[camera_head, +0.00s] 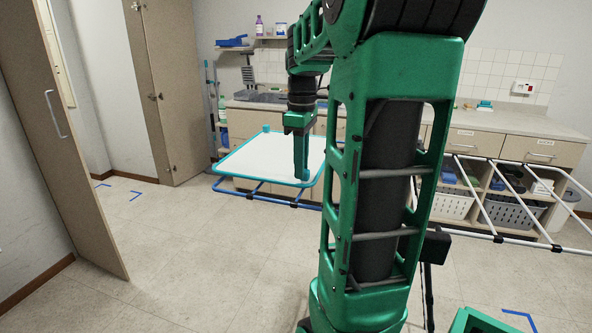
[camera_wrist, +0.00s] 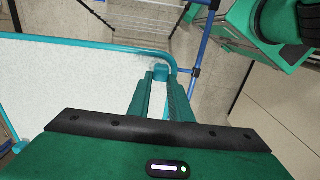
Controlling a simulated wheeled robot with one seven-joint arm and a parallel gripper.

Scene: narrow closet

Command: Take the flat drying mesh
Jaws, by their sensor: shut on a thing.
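The flat drying mesh (camera_head: 255,158) is a white sheet in a teal rim, lying about level left of centre in the head view. It fills the left of the wrist view (camera_wrist: 65,85). My gripper (camera_head: 302,174) reaches down to its near right corner. In the wrist view my gripper (camera_wrist: 163,80) is shut on the mesh at its teal corner piece. Blue rails (camera_head: 262,190) run just below the mesh's near edge. I cannot tell whether the mesh rests on them or is held clear.
White rack bars (camera_head: 483,207) stretch out at the right. A counter (camera_head: 520,121) with drawers and baskets (camera_head: 515,211) stands behind. An open door (camera_head: 68,130) is at the left, and a tall cabinet door (camera_head: 172,90) stands behind it. The floor at left front is clear.

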